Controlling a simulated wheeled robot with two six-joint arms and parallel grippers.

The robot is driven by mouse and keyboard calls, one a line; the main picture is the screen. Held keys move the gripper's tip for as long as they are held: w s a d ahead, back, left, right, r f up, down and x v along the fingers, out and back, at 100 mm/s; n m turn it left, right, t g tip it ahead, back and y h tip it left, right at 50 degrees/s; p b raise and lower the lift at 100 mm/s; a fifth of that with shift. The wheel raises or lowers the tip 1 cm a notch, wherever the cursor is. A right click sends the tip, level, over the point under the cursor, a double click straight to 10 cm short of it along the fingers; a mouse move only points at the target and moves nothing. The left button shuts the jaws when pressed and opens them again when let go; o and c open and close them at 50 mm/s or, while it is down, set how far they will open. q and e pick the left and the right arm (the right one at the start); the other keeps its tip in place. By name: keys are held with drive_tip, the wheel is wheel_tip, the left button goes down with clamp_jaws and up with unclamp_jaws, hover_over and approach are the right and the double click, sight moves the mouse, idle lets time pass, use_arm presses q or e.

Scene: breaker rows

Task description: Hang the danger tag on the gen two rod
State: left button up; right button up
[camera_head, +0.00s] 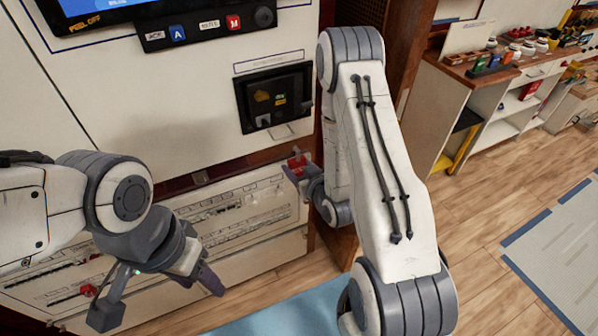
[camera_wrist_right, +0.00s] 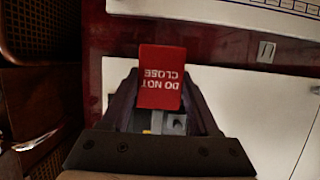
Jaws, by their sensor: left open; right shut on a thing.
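The red danger tag (camera_wrist_right: 160,82) reads "DO NOT CLOSE", upside down in the right wrist view. My right gripper (camera_wrist_right: 160,105) is shut on it. In the head view the tag (camera_head: 297,161) is a small red patch in front of the cabinet, beside the right wrist, partly hidden by my arm. My left gripper (camera_head: 160,298) is open and empty in front of the lower breaker panel (camera_head: 240,208) at the left. I cannot make out which part is the gen two rod.
A dark recessed box (camera_head: 275,97) sits on the cabinet face above the breaker rows. Another red item (camera_head: 88,290) is on the panel near my left gripper. A workbench (camera_head: 480,75) with small items stands at the back right.

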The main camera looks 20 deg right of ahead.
drive_tip(key=shift+w+b, duration=0.75)
drive_tip(key=shift+w, duration=0.35)
drive_tip(key=shift+w+a+r+p, duration=0.1)
drive_tip(key=shift+w+p, duration=0.2)
drive_tip(key=shift+p, duration=0.1)
drive_tip(key=shift+w, duration=0.3)
drive_tip(key=shift+w+a+p, duration=0.1)
drive_tip(key=shift+w+p, duration=0.65)
drive_tip(key=shift+w, duration=1.85)
drive_tip(key=shift+s+f+b, duration=0.1)
drive_tip(key=shift+f+b, duration=0.55)
drive_tip(key=shift+b, duration=0.05)
drive_tip(key=o, duration=1.4)
drive_tip(key=shift+o, duration=0.2)
